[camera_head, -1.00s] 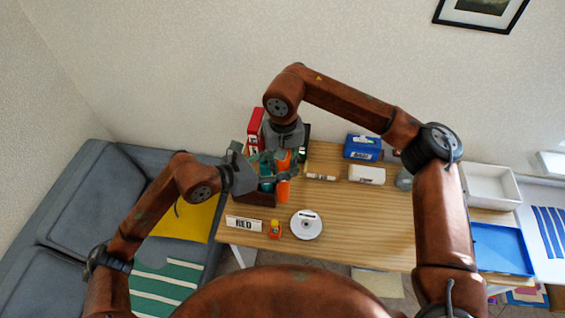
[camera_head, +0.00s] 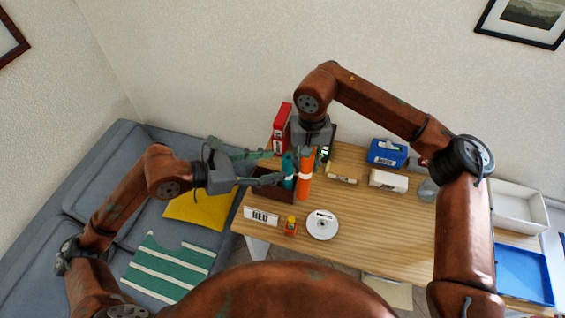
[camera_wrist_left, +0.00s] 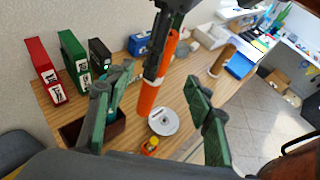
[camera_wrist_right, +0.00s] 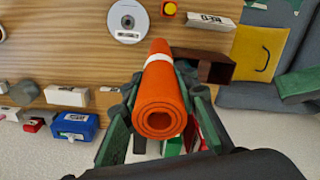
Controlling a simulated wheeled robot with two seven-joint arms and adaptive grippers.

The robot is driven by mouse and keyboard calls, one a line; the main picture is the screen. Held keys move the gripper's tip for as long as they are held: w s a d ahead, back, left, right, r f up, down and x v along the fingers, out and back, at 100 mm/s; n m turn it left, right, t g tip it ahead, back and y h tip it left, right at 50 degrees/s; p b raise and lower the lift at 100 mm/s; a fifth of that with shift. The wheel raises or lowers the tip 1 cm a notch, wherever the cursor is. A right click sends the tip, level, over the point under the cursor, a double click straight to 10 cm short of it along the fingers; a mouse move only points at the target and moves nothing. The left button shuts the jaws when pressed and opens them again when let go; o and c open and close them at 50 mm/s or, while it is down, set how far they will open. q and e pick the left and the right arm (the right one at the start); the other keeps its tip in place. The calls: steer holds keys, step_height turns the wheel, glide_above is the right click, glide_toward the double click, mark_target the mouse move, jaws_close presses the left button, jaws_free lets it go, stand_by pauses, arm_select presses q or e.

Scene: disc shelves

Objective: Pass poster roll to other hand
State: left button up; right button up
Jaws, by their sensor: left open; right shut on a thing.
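The roll also shows in the left wrist view (camera_wrist_left: 147,98). My left gripper (camera_head: 268,168) is open and empty, left of the roll and apart from it. In the left wrist view its two fingers (camera_wrist_left: 152,112) stand wide, with the roll beyond them.
A brown box (camera_head: 280,193) and a teal cylinder (camera_head: 288,166) are close to the roll. The desk also carries a disc (camera_head: 322,225), a RED sign (camera_head: 261,216), a small orange-yellow item (camera_head: 291,226), and a blue box (camera_head: 388,152). Upright cases stand behind.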

arm_select(q)
steer(key=d+r+t+h, duration=0.1)
steer(key=d+r+h, duration=0.3)
steer(key=r, duration=0.4)
steer(key=x, duration=1.2)
steer(key=shift+r+m, duration=0.3)
steer(key=shift+r, duration=0.1)
arm_select(e)
steer(key=d+r, duration=0.5)
steer(key=r, duration=0.6)
steer(key=shift+d, duration=0.25)
arm_select(q)
steer(key=shift+w, duration=0.1)
steer(key=shift+c, duration=0.7)
